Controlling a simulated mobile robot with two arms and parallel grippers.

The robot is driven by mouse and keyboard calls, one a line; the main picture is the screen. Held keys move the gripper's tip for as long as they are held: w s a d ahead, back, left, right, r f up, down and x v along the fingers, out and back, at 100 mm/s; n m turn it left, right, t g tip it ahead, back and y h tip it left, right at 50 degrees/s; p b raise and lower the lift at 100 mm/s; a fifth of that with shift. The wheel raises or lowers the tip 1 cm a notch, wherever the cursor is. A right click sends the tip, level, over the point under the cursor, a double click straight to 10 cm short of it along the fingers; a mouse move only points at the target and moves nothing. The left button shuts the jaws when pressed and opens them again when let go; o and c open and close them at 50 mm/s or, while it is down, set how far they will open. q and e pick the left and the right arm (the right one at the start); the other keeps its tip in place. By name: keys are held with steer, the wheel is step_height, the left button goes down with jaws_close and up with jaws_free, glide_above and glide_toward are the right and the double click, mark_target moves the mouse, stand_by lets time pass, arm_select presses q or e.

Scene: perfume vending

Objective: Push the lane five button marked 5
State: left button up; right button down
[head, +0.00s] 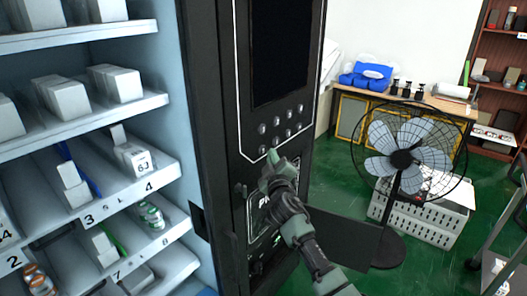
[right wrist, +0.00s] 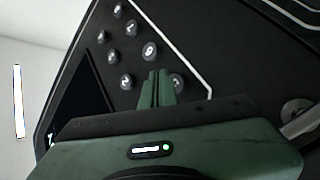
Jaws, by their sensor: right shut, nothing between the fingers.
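The black control panel (head: 245,95) on the vending machine carries two rows of round buttons below a dark screen. The lower row's leftmost button (head: 262,149), whose place fits 5, is just above my right gripper (head: 272,158). In the right wrist view this button (right wrist: 178,82) is partly hidden beside the fingertips (right wrist: 158,74); its number is not readable. A neighbouring button that looks like 6 (right wrist: 149,50) lies beyond the fingertips. My right gripper is shut and empty, close to the panel; I cannot tell whether it touches. My left gripper is out of view.
Vending shelves (head: 95,205) with numbered lanes, white boxes and small bottles fill the left. A black pickup flap (head: 345,238) juts out low on the machine. A standing fan (head: 402,158), a white crate (head: 425,215) and a wooden bench (head: 345,115) stand right on green floor.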

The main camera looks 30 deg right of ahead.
steer(key=shift+w, duration=0.15)
stand_by(0.5)
steer(key=shift+w+a+b, duration=0.2)
steer(key=shift+w+b, duration=0.05)
steer(key=shift+b, duration=0.05)
steer(key=shift+w+a+b, duration=0.15)
steer(key=shift+w+b, duration=0.15)
steer(key=shift+w, duration=0.05)
stand_by(0.6)
steer(key=shift+s, duration=0.15)
steer(key=shift+s+d+p, duration=0.35)
steer(key=shift+s+p, duration=0.05)
steer(key=shift+s, duration=0.25)
steer(key=s, duration=0.1)
steer(key=s+d+p, duration=0.1)
steer(key=s, duration=0.1)
steer(key=s+d+p, duration=0.1)
steer(key=shift+s, duration=0.3)
